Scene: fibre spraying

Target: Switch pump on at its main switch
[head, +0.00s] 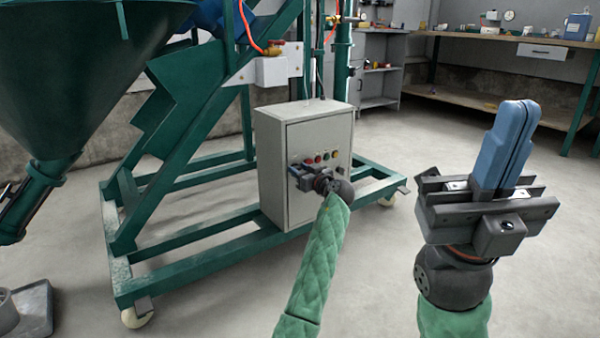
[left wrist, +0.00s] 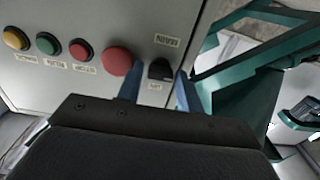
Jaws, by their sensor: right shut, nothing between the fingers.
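The grey control box (head: 305,205) stands on the green frame. My left gripper (head: 292,167) is at the left part of its front face, hiding the main switch in the head view. In the left wrist view, the black main switch knob (left wrist: 160,70) sits between my two blue fingertips, under a "MAIN" label (left wrist: 166,40). My left gripper (left wrist: 157,75) is open around the knob, with small gaps seeming to show on both sides. My right gripper (head: 519,104) is shut and empty, raised at the right, well away from the box.
A big red button (left wrist: 118,61) is close beside the left finger. Smaller red (left wrist: 79,48), green (left wrist: 47,43) and yellow (left wrist: 16,38) buttons follow in the row. A green hopper (head: 85,70) and wheeled frame (head: 190,275) surround the box. Open floor lies to the right.

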